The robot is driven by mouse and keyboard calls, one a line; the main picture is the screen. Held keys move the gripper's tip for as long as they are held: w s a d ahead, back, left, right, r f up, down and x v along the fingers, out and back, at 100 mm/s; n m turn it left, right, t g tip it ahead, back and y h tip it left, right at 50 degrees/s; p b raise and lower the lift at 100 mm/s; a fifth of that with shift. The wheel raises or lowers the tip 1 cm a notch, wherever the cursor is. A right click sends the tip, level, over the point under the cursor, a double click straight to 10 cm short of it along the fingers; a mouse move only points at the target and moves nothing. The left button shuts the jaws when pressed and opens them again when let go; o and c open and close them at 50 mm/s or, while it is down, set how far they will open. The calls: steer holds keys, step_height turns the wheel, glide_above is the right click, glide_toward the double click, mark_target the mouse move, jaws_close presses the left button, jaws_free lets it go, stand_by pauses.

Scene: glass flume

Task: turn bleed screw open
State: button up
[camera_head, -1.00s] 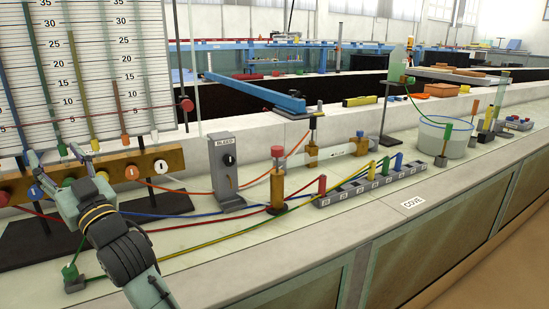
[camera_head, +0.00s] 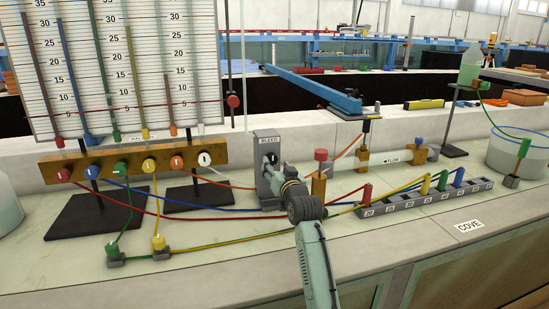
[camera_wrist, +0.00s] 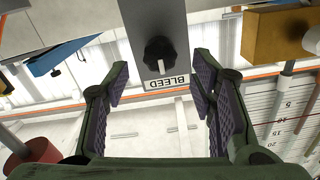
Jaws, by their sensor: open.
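The bleed screw is a black knob (camera_wrist: 160,54) with a pale pointer line. It sits on the face of a grey upright block (camera_head: 262,140) labelled BLEED. In the wrist view, which shows the scene upside down, the knob lies ahead between my two finger pads with clear space on both sides. My gripper (camera_wrist: 162,80) is open and empty, with no visible contact on the knob. In the head view my gripper (camera_head: 273,173) is right in front of the block and covers its lower part. The knob (camera_head: 270,157) shows only partly there.
A brass manifold (camera_head: 120,160) with several valves and tubes stands left of the block. A brass fitting with a red cap (camera_head: 320,156) stands close on the right. Coloured tubes run across the bench to a grey numbered strip (camera_head: 425,196).

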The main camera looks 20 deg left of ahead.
mark_target(273, 160)
steer(key=shift+p+x, duration=0.5)
steer(key=shift+x, duration=1.9)
steer(key=shift+c, duration=0.3)
steer(key=c, duration=1.1)
